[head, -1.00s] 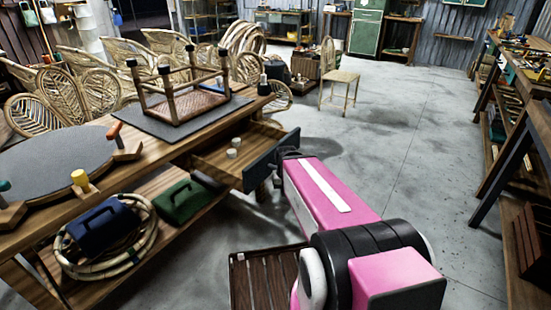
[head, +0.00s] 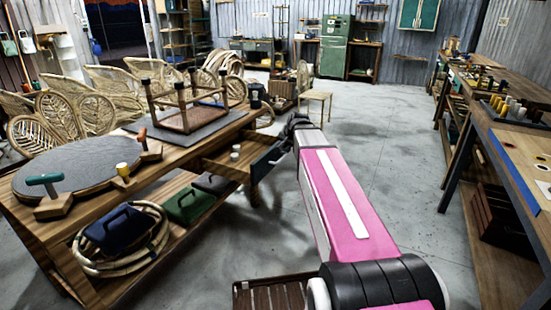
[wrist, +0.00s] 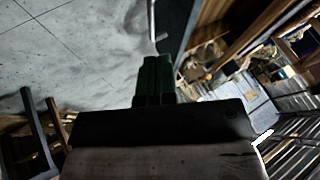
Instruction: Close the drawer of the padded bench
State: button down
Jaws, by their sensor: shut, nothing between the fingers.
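The padded bench (head: 100,212) is a long wooden workbench at the left of the head view, with grey pads on top. Its drawer (head: 216,162) stands open at the right end, with small pale pots inside and a dark front panel (head: 266,158). My pink arm reaches forward just right of that panel; my gripper is mostly hidden behind it in the head view. In the wrist view my gripper (wrist: 154,62) shows shut green fingers with nothing held. A thin metal bar (wrist: 152,20), perhaps the drawer handle, and a dark panel (wrist: 178,22) lie just beyond the fingertips. Contact cannot be told.
An upturned stool frame (head: 188,110) stands on the bench pad. Toolboxes and rattan coils (head: 120,240) fill the lower shelf. A chair (head: 316,100) stands beyond the arm. Open concrete floor (head: 385,160) lies to the right, before another workbench (head: 500,120).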

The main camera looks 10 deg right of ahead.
send_near(270, 156)
notch_tip(270, 156, down, 4)
jog(key=w+d, duration=0.1)
jog(key=d, duration=0.2)
jog(key=shift+w+a, duration=0.55)
jog(key=shift+a, duration=0.4)
jog(key=shift+w+a, duration=0.5)
jog(key=shift+a, duration=0.4)
jog(key=w+a, duration=0.7)
jog(key=a, duration=0.3)
jog(key=w+a, duration=0.7)
jog(key=a, duration=0.3)
jog(key=shift+w, duration=0.3)
